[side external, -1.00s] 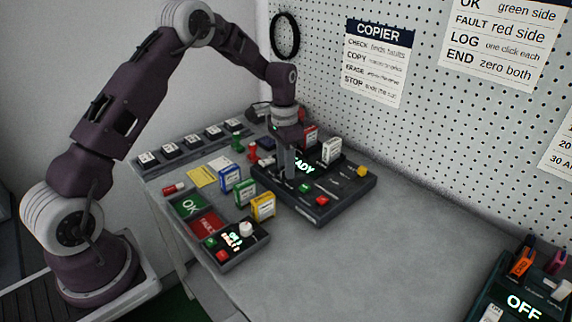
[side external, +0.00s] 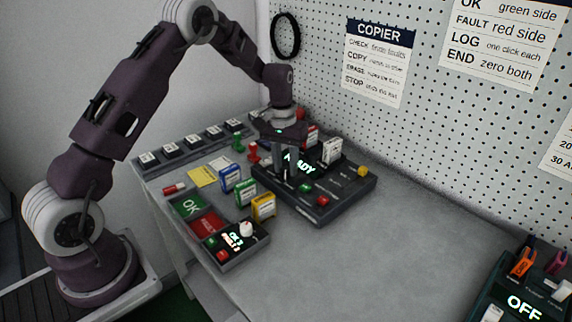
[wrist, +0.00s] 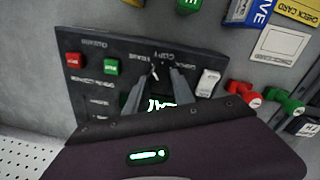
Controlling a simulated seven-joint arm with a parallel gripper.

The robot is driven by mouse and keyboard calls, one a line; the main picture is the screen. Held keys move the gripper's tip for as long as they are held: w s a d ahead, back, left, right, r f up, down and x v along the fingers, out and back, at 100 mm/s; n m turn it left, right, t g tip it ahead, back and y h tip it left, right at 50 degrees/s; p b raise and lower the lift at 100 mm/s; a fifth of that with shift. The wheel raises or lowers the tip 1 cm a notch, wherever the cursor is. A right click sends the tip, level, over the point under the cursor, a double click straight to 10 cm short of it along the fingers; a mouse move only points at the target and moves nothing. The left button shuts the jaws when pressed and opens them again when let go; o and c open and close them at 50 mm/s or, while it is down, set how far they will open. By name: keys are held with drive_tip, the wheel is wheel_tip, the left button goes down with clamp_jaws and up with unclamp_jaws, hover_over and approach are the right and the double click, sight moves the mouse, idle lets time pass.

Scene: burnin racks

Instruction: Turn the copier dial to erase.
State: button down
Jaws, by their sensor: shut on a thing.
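The copier (side external: 330,208) is a dark box on the bench, with a lit display reading READY (side external: 301,163) partly covered by my fingers. In the wrist view the copier panel (wrist: 90,47) shows upside down, with a green and a red button. My gripper (side external: 288,178) is low over the panel, its fingers closed around the dial just in front of the display. In the wrist view my gripper (wrist: 155,82) hides most of the dial; a small pale mark (wrist: 154,70) shows between the fingertips. The small labels are too blurred to tell the setting surely.
A white cartridge (side external: 332,150) and a red one (side external: 311,136) stand at the copier's back. Blue, green and yellow boxes (side external: 263,207) stand to its left, near a small control box (side external: 236,245). A pegboard (side external: 420,130) stands behind.

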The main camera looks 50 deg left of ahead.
sight(284, 169)
drive_tip(key=shift+n, duration=0.5)
drive_tip(key=c, duration=1.1)
unclamp_jaws()
drive_tip(key=shift+o, duration=0.2)
wheel_tip(284, 169, up, 7)
drive_tip(key=shift+s+a+r, duration=0.15)
drive_tip(key=shift+r, duration=0.05)
drive_tip(key=s+d+r+m+t, duration=0.1)
drive_tip(key=s+d+r, duration=0.3)
drive_tip(key=s+r, duration=0.35)
drive_tip(key=s+d+r+m+t, duration=0.2)
drive_tip(key=s+d+r, duration=0.2)
drive_tip(key=s+r, duration=0.3)
drive_tip(key=s+d+m+t, duration=0.2)
drive_tip(key=s+d, duration=0.1)
drive_tip(key=s, duration=1.4)
drive_tip(key=shift+s+m+y, duration=0.25)
drive_tip(key=shift+m+y, duration=0.05)
